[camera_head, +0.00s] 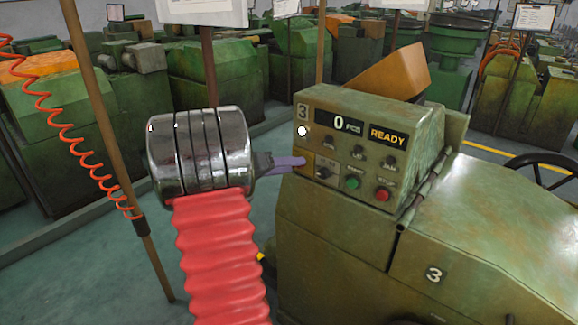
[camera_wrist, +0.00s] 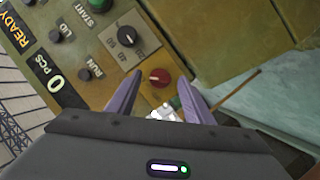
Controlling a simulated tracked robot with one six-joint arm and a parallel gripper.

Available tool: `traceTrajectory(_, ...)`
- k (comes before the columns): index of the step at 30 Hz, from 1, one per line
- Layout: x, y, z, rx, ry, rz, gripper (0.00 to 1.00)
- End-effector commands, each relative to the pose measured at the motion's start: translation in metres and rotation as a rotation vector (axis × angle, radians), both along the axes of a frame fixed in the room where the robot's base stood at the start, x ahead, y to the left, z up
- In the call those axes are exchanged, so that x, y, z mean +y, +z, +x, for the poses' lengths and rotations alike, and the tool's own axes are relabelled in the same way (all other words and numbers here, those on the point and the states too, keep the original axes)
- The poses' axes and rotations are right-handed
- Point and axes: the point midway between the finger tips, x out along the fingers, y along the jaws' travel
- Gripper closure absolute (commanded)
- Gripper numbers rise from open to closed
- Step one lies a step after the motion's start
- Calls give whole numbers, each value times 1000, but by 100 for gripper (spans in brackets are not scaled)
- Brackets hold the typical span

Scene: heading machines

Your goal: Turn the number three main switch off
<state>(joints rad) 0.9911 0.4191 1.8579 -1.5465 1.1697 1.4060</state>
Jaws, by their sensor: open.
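The number three control panel (camera_head: 362,130) bears a "3", a display reading 0 PCS and a READY sign. In the wrist view a round red knob (camera_wrist: 160,78) with a light mark, apparently the main switch, sits on a yellowish plate. My gripper (camera_head: 290,162) is at the panel's lower left, its purple fingers hiding this knob in the head view. In the wrist view my gripper (camera_wrist: 160,76) is open, with fingertips on either side of the red knob. I cannot tell whether they touch it.
A black dial (camera_wrist: 125,37) with a scale sits beside the red knob. A green START button (camera_head: 352,182) and a red button (camera_head: 383,194) are further right. A brown pole (camera_head: 112,140) with a coiled red hose (camera_head: 52,112) stands at left.

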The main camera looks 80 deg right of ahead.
Motion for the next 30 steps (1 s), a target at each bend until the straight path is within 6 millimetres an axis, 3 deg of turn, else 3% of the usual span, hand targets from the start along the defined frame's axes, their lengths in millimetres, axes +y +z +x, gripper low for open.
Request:
traceTrajectory(2,0,0,0,0,0,0,53)
traceTrajectory(20,0,0,0,0,0,0,94)
traceTrajectory(30,1,-1,3,31,2,15,94)
